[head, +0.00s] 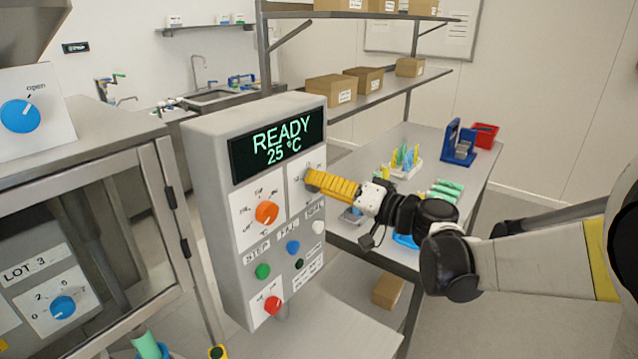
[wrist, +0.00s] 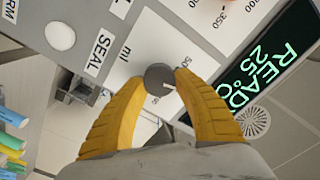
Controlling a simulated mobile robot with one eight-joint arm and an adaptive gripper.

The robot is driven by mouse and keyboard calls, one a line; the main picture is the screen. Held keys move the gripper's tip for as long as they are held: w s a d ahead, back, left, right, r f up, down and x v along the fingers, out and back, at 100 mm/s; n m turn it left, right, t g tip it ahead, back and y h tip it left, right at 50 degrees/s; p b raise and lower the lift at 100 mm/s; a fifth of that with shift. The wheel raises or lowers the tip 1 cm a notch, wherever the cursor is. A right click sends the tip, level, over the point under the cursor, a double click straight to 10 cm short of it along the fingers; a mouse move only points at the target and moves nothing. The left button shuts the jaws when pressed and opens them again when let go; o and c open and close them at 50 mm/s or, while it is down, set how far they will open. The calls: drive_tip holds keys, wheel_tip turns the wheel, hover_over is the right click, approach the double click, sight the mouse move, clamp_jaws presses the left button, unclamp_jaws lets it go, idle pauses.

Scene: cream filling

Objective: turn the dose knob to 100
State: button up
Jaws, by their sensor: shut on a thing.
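The dose knob (wrist: 158,76) is a small dark grey dial on a white plate marked "ml" on the control panel (head: 215,200). In the wrist view my gripper (wrist: 161,79) has one yellow finger on each side of the knob, shut on it. Part of a "50" mark shows beside it; most of the scale is hidden by my fingers, and I cannot read the exact setting. In the head view my gripper (head: 313,181) reaches the panel from the right and covers most of the knob. The display (head: 277,143) reads "READY 25 °C".
An orange temperature knob (head: 267,213) is left of the dose plate. Below are green (head: 263,271), blue (head: 293,247) and white (head: 318,227) buttons and a red knob (head: 272,305). A table (head: 425,139) with a blue stand (head: 459,142) and a red bin (head: 485,135) is behind my arm.

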drive_tip(key=m, duration=0.7)
drive_tip(key=shift+w, duration=0.1)
drive_tip(key=m, duration=0.3)
drive_tip(key=shift+f+m+b, duration=0.15)
drive_tip(key=shift+m+b, duration=0.15)
drive_tip(key=shift+m, duration=2.2)
drive_tip(key=o, duration=1.2)
drive_tip(key=shift+f, duration=0.1)
